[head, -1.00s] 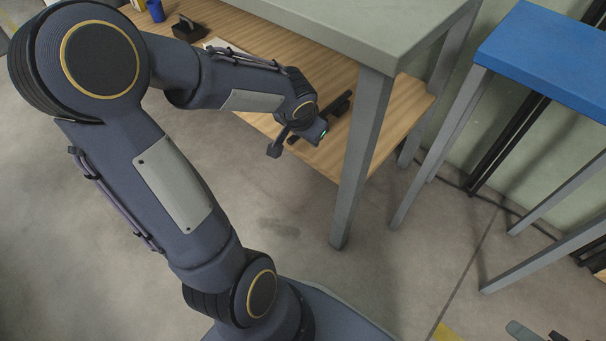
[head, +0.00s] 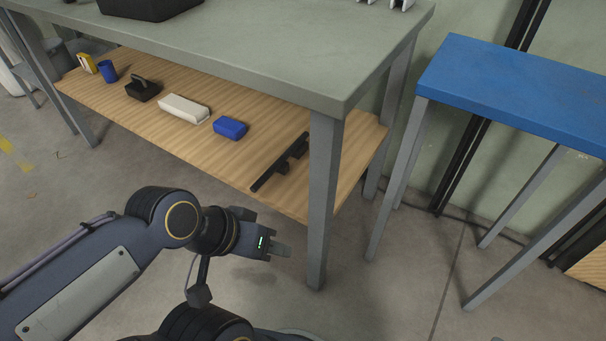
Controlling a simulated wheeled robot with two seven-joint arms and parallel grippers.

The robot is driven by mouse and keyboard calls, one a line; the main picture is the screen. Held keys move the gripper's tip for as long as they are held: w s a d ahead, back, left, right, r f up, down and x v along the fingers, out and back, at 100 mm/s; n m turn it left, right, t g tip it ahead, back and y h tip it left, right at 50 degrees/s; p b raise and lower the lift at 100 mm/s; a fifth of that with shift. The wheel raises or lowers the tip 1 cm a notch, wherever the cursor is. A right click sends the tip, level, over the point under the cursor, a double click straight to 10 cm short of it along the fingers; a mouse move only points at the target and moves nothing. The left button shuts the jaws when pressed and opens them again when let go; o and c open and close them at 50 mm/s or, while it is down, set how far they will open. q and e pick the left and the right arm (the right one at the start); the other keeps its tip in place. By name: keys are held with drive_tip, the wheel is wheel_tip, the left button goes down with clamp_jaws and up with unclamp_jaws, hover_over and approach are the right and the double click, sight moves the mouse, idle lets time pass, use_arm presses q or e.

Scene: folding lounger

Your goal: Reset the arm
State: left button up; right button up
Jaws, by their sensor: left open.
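My left arm (head: 120,250) comes in from the lower left, bent low over the floor. My left gripper (head: 272,241) is in front of the workbench, clear of the lower shelf's front edge and left of the near table leg. It is open, and nothing shows between its fingers. My right gripper is not in view.
The grey-green workbench (head: 250,58) has a wooden lower shelf (head: 215,165). On the shelf lie a dark bar-shaped tool (head: 280,162), a blue box (head: 230,127), a white case (head: 184,108), a black item (head: 142,89) and a blue cup (head: 107,71). A blue table (head: 510,90) stands right.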

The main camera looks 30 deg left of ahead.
use_arm(q)
wheel_tip(320, 180, up, 34)
drive_tip(key=p, duration=3.3)
drive_tip(key=shift+r+p, duration=0.2)
drive_tip(key=shift+p, duration=0.15)
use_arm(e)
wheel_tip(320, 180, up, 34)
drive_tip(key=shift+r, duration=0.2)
use_arm(q)
drive_tip(key=shift+f, duration=0.2)
drive_tip(key=shift+c, duration=0.2)
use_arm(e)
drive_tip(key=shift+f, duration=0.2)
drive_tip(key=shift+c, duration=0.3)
use_arm(q)
drive_tip(key=shift+c, duration=0.3)
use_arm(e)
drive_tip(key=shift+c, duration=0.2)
use_arm(q)
drive_tip(key=shift+a, duration=0.1)
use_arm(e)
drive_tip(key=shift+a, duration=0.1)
